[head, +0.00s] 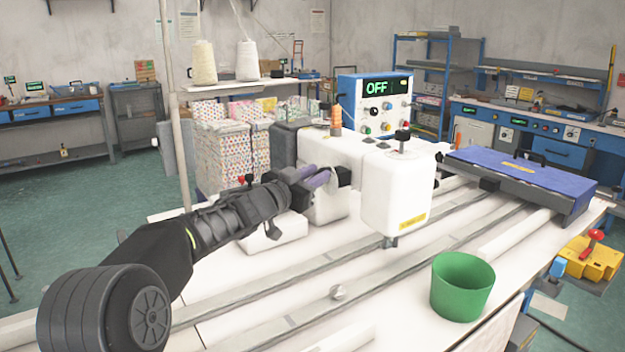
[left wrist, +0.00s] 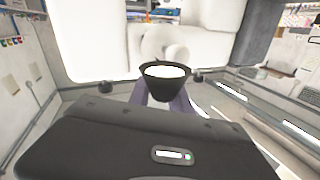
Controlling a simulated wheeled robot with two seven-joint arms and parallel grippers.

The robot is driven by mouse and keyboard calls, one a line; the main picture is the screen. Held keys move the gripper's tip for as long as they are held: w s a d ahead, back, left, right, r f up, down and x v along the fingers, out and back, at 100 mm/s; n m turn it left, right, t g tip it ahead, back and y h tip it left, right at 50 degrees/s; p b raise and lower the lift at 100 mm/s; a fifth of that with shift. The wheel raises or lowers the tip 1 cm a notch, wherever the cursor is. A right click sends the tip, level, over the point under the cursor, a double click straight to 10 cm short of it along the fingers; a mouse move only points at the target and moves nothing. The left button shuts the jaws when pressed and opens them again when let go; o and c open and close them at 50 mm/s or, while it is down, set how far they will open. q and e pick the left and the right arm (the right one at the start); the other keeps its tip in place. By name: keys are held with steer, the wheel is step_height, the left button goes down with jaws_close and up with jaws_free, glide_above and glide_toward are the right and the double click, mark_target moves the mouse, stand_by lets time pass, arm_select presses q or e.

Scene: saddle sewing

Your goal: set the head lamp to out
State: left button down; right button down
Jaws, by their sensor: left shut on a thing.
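The white sewing machine (head: 400,190) stands on the white table with its head toward the right. My left gripper (head: 328,178) reaches in from the left to the machine's near side. Its purple fingers are shut on a small black cone-shaped lamp (left wrist: 165,88) with a bright white face, seen in the left wrist view between the fingertips. In the head view the lamp (head: 343,175) is a dark shape at the fingertips, partly hidden by them. The white machine body (left wrist: 120,45) is close behind it. My right gripper is not in view.
A blue control box (head: 375,105) with a lit "OFF" display stands behind the machine. A green bin (head: 462,287) sits at the table's front right. A blue-topped carriage (head: 520,172) rests on rails (head: 300,275). Thread cones (head: 247,60) stand behind.

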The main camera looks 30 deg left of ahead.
arm_select(q)
steer(key=shift+f, duration=0.15)
steer(key=c, duration=1.5)
jaws_free()
steer(key=shift+s+a, duration=0.2)
steer(key=shift+s, duration=1.1)
steer(key=shift+s+a, duration=0.2)
steer(key=shift+s, duration=1.05)
steer(key=shift+s+a, duration=0.2)
steer(key=shift+s, duration=1.1)
